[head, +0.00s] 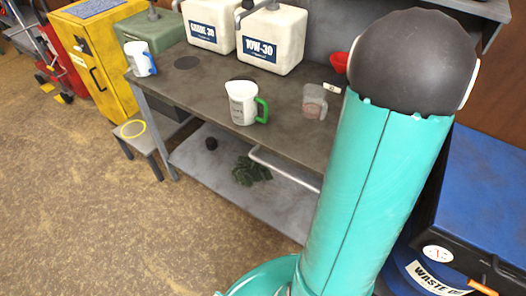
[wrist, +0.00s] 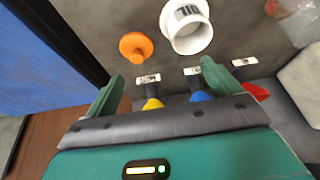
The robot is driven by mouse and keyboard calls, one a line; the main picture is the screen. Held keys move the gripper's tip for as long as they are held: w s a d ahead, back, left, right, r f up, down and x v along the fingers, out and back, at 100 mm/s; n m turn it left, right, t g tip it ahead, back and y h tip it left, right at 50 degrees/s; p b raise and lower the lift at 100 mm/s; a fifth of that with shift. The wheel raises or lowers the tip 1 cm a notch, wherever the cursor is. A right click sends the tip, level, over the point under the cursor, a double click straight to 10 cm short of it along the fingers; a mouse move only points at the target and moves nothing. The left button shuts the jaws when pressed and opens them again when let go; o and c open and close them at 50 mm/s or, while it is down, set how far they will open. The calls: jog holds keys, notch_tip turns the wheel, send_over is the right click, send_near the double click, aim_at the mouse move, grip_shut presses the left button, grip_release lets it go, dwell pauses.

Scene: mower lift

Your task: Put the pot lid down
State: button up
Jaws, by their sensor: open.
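I cannot make out a pot lid in either view. My gripper (wrist: 160,88) shows in the wrist view with its two green fingers wide apart and nothing held between them. An orange piece, round with a narrower stub (wrist: 136,47), lies on the grey bench top beyond the fingers. A white round cup-like container (wrist: 187,27) is just to its right. Yellow (wrist: 152,104) and blue (wrist: 200,97) pieces show near the fingers, partly hidden by my gripper body. In the head view my teal arm hides the gripper and the bench's right end.
The workbench (head: 200,80) holds a green-handled jug (head: 242,103), a blue-handled jug (head: 140,59), a clear container (head: 314,101) and white canisters (head: 270,40). A red piece (head: 339,62) is near the back. A blue-topped unit (head: 484,185) stands right. The bench front is mostly clear.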

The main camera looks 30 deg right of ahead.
jog(key=w+a+r+n+t+y, duration=0.1)
jog(key=w+a+r+n, duration=0.25)
jog(key=a, duration=0.95)
jog(key=w+a+r+n+t+y, duration=0.15)
jog(key=w+a+r, duration=0.3)
jog(key=a, duration=0.85)
jog(key=s+a+n, duration=0.3)
jog(key=s+a, duration=0.1)
jog(key=a, duration=0.7)
jog(key=s+a+n+y, duration=0.1)
jog(key=s+a+n, duration=0.2)
jog(key=a, duration=0.9)
jog(key=shift+s+a+r+n, duration=0.15)
jog(key=shift+s+r+n, duration=0.25)
jog(key=shift+s, duration=0.85)
jog(key=shift+t, duration=0.25)
